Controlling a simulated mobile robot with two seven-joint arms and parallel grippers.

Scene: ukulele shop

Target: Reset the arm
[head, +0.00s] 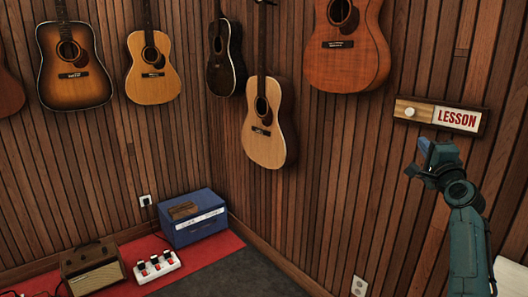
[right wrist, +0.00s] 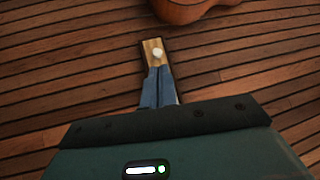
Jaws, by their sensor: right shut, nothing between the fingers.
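My right arm comes up from the lower right in the head view. Its gripper (head: 424,150) is in front of the wood-panelled wall, just below the wooden sign. The sign (head: 441,115) has a white panel with red "LESSON" lettering and a round white knob (head: 409,111) at its left. In the right wrist view the blue fingers (right wrist: 159,72) are together with nothing between them. Beyond their tips the sign's pale wood (right wrist: 152,43) and white knob show; the fingers overlap its lower part. I cannot tell whether they touch it. My left gripper is not in view.
Several guitars hang on the walls, the nearest a reddish one (head: 348,62) left of the sign. A blue amplifier (head: 192,219), a brown amplifier (head: 93,267) and a white pedal board (head: 156,265) stand at lower left.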

